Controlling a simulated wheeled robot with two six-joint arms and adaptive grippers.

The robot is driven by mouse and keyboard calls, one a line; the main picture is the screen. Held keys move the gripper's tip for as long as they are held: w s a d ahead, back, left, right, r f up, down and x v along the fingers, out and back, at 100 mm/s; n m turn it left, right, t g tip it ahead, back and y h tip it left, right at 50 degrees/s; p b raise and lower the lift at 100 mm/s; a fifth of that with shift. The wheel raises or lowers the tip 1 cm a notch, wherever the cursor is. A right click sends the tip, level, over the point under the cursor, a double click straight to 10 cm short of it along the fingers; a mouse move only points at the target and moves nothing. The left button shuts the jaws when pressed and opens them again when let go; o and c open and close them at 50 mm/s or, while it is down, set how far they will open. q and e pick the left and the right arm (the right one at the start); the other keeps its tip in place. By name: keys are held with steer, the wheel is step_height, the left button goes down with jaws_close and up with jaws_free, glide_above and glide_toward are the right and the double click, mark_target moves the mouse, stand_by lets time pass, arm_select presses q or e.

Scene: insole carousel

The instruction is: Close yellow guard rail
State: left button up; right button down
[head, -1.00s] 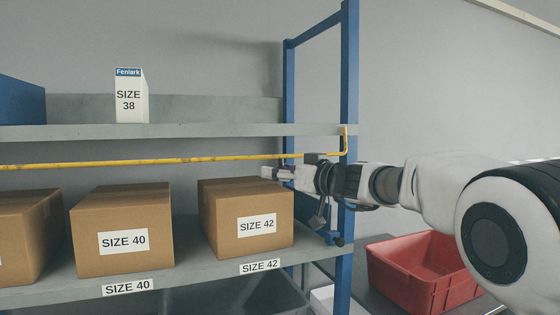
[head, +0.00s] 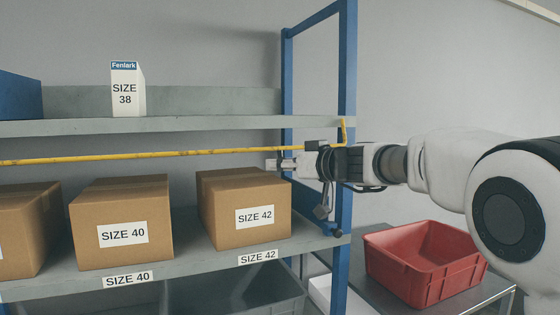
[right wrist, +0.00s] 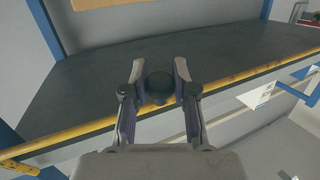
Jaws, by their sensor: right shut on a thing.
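The yellow guard rail (head: 120,157) runs nearly level across the front of the shelving, in front of the gap above the boxes. It bends up at its right end by the blue post. My right gripper (head: 280,165) is just below the rail near that end. In the right wrist view, a dark round knob (right wrist: 159,87) sits between the fingers of my right gripper (right wrist: 159,82), which is shut on it. The yellow rail (right wrist: 75,130) crosses behind the fingers there. How the knob joins the rail is hidden. My left gripper is not in view.
Brown boxes marked SIZE 40 (head: 122,235) and SIZE 42 (head: 254,217) stand on the shelf below the rail. The blue post (head: 345,75) is close beside my right wrist. A red bin (head: 420,265) stands on a grey table at the lower right.

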steer(key=shift+s+d+r+m+g+h+p, duration=0.25)
steer(key=shift+s+r+g+h+p, duration=0.35)
steer(key=shift+p, duration=1.05)
steer(key=shift+s+d+r+m+g+h+p, duration=0.25)
steer(key=shift+s+g+p, duration=0.55)
steer(key=shift+p, duration=0.8)
steer(key=shift+s+d+r+m+g+h+p, duration=0.15)
steer(key=shift+s+r+m+g+h+p, duration=0.45)
steer(key=shift+p, duration=1.05)
steer(key=shift+f+n, duration=0.2)
steer(key=shift+n, duration=0.1)
